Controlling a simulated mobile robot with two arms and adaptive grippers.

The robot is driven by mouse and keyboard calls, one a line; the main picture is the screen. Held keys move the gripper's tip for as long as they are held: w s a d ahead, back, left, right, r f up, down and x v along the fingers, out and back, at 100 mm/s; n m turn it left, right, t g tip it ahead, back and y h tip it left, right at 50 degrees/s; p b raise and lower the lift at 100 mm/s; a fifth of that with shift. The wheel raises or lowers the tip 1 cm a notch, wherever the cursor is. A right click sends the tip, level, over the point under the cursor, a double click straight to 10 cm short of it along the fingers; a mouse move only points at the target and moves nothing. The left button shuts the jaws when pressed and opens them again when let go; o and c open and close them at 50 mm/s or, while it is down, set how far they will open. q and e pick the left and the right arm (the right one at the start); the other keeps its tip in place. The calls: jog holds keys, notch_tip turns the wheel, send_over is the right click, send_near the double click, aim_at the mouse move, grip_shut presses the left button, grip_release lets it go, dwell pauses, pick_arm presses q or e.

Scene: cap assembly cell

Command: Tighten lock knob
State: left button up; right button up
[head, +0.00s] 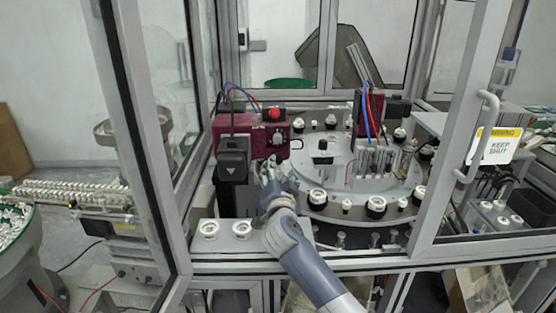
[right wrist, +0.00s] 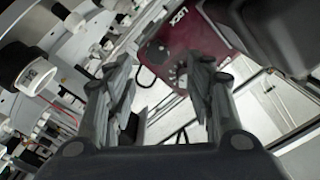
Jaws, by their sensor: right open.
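The dark red unit (head: 252,137) stands at the left of the round table in the head view, with a red button on top. My right gripper (head: 270,168) is just below and in front of the unit, apart from the knob. Its fingers (right wrist: 162,75) are open and empty. My left gripper is not in view.
A black block (head: 233,158) with a triangle mark hangs left of my gripper. The round table (head: 338,178) carries several black-and-white holders around its rim. White rings (head: 208,229) sit on the front ledge. The open door frame (head: 475,110) stands at right.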

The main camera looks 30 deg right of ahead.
aim_at(278, 161)
jog(key=x, duration=0.3)
jog(key=shift+w+d+f+p, duration=0.15)
jog(key=shift+w+d+p, duration=0.05)
jog(key=shift+w+p, duration=0.1)
jog(key=x, duration=0.2)
jog(key=shift+w+d, duration=0.15)
jog(key=shift+w, duration=0.05)
jog(key=shift+w+d+f, duration=0.1)
jog(key=shift+w, duration=0.1)
jog(key=shift+c, duration=0.6)
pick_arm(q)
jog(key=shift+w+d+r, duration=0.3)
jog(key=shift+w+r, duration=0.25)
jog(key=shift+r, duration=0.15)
pick_arm(e)
jog(key=c, duration=1)
